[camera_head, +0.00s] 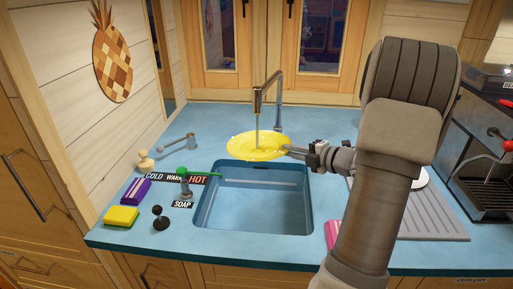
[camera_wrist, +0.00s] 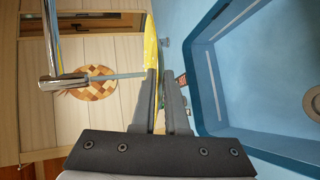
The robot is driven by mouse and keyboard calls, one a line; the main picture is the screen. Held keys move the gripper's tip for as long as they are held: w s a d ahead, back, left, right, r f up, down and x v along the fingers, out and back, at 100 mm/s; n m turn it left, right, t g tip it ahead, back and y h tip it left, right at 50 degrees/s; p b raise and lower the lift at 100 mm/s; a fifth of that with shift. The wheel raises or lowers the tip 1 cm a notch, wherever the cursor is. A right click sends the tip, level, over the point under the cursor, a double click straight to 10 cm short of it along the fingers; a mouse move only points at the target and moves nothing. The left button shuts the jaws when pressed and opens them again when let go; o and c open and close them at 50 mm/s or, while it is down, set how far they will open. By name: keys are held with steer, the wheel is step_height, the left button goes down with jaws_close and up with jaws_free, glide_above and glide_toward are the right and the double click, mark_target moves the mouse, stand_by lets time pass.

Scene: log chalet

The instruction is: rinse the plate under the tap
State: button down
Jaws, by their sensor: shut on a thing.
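My gripper (camera_head: 292,150) is shut on the right edge of a yellow plate (camera_head: 258,144), held above the back of the sink (camera_head: 210,210). The plate looks roughly level. The tap (camera_head: 278,92) curves over it, and a thin stream of water falls from the spout onto the plate. In the wrist view, the plate (camera_wrist: 151,45) shows edge-on between the fingers (camera_wrist: 161,78), with the tap (camera_wrist: 52,80) and its stream reaching the plate's face. The sink (camera_wrist: 215,75) is at the right there. The plate's underside is hidden in the head view.
A lever (camera_head: 180,142), soap dispenser (camera_head: 185,184), purple sponge (camera_head: 135,191), yellow sponge (camera_head: 121,216) and black knobbed object (camera_head: 160,218) stand left of the sink. A pink item (camera_head: 331,232) and grey drainer (camera_head: 432,225) lie right, partly behind my arm. A coffee machine (camera_head: 485,150) is far right.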

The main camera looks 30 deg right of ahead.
steer(key=shift+a, duration=0.1)
steer(key=shift+w+a+b, duration=0.25)
steer(key=shift+a+b, duration=0.1)
steer(key=shift+a, duration=0.1)
steer(key=s+a+b, duration=0.1)
steer(key=s+a, duration=0.2)
steer(key=s, duration=0.4)
steer(key=shift+s+a, duration=0.15)
steer(key=shift+a, duration=0.05)
stand_by(0.6)
stand_by(1.1)
